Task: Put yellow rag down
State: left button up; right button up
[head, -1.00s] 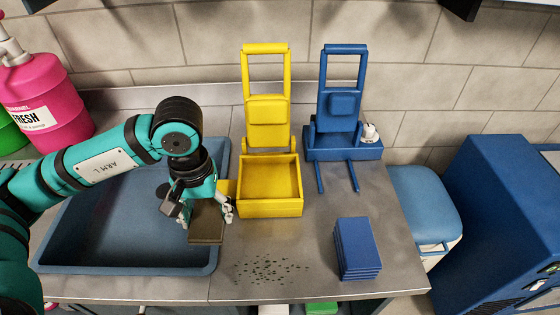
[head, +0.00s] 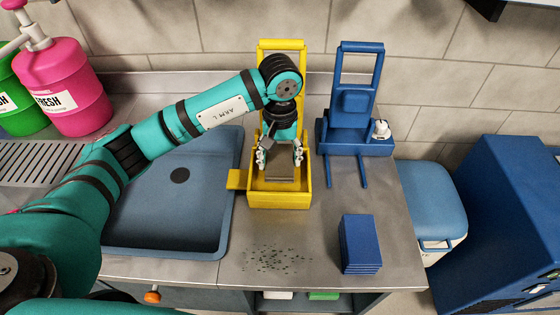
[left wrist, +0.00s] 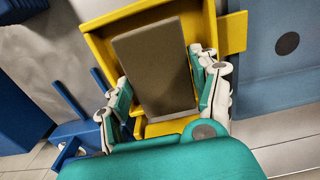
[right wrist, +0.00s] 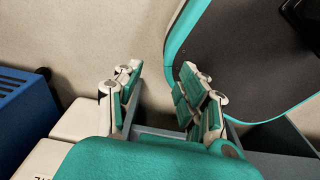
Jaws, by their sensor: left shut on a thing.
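A flat brown-grey folded rag (head: 280,172) is held in my left gripper (head: 280,158). No rag looks clearly yellow. The rag is over or inside the open yellow box (head: 279,201) at the foot of the yellow stand; I cannot tell whether it touches the bottom. In the left wrist view the rag (left wrist: 155,65) lies between the fingers, with the yellow box walls (left wrist: 211,22) around it. My right gripper (right wrist: 160,76) shows only in the right wrist view, its fingers apart with nothing between them.
A blue stand (head: 354,147) with two prongs is right of the yellow one. A stack of blue rags (head: 360,243) lies at the front right. Dark crumbs (head: 277,258) are scattered on the steel counter. A blue-grey sink (head: 160,215) is left of the yellow box.

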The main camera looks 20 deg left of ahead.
aim_at(280, 159)
pick_arm(q)
notch_tip(280, 159, down, 3)
jog(key=shift+p, duration=0.7)
jog(key=shift+f, duration=0.25)
jog(key=shift+f+b, duration=0.2)
jog(key=shift+b, duration=0.1)
jog(key=o, duration=1)
pick_arm(e)
jog(key=shift+s+a+r, duration=0.2)
jog(key=shift+s+r, duration=0.3)
jog(key=shift+s, duration=0.15)
pick_arm(q)
jog(key=shift+r, duration=0.1)
jog(key=shift+r+p, duration=0.25)
jog(key=shift+p, duration=0.2)
notch_tip(280, 159, up, 10)
jog(key=b, duration=0.3)
jog(key=shift+r, duration=0.2)
jog(key=shift+r+b, duration=0.35)
jog(key=shift+r, duration=0.35)
pick_arm(e)
jog(key=shift+d+f, duration=0.15)
jog(key=shift+f, duration=1.3)
